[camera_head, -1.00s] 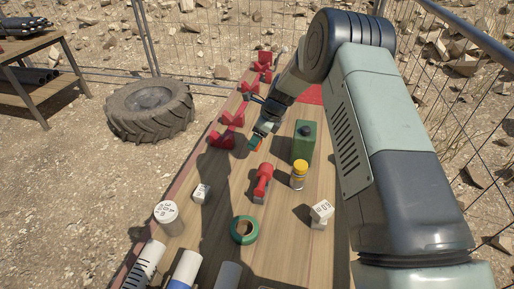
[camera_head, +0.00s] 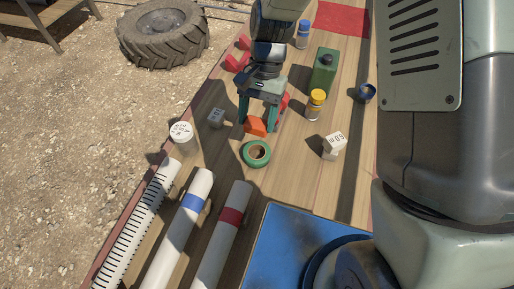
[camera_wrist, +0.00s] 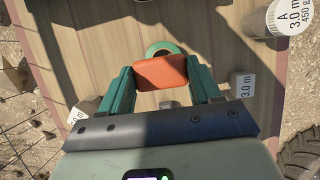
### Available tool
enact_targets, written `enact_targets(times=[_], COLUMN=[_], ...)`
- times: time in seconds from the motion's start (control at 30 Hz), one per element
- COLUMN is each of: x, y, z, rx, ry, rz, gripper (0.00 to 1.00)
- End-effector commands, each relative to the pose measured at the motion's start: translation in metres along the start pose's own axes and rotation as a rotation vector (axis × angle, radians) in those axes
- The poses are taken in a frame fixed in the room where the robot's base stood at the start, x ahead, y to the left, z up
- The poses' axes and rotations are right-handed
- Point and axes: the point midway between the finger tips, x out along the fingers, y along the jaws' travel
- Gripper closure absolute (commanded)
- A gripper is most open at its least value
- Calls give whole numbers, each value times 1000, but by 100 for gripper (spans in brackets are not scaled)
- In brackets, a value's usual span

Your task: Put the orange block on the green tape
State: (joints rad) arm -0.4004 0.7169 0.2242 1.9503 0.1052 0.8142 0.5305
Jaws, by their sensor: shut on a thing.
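The orange block (camera_head: 256,126) is between the fingers of my gripper (camera_head: 257,118), which is shut on it. In the wrist view the orange block (camera_wrist: 161,72) is held between the two green fingers (camera_wrist: 161,85). The green tape (camera_head: 256,154) is a ring lying flat on the wooden table, just in front of the block in the head view. In the wrist view the green tape (camera_wrist: 163,48) shows just beyond the block, which hides part of it. The block looks to be above the table beside the tape; its exact height I cannot tell.
A white block (camera_head: 333,146) and a yellow-capped bottle (camera_head: 315,104) stand right of the tape. A white round can (camera_head: 182,135) and a grey cube (camera_head: 216,118) stand left. Several tubes (camera_head: 183,226) lie in front.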

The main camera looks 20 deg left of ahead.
Motion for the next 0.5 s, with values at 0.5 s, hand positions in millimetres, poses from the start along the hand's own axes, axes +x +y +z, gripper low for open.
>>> enact_targets(times=[0.5], x=[64], y=[2], z=[-23], rx=[-20], ry=[-1], rz=[9], gripper=[68])
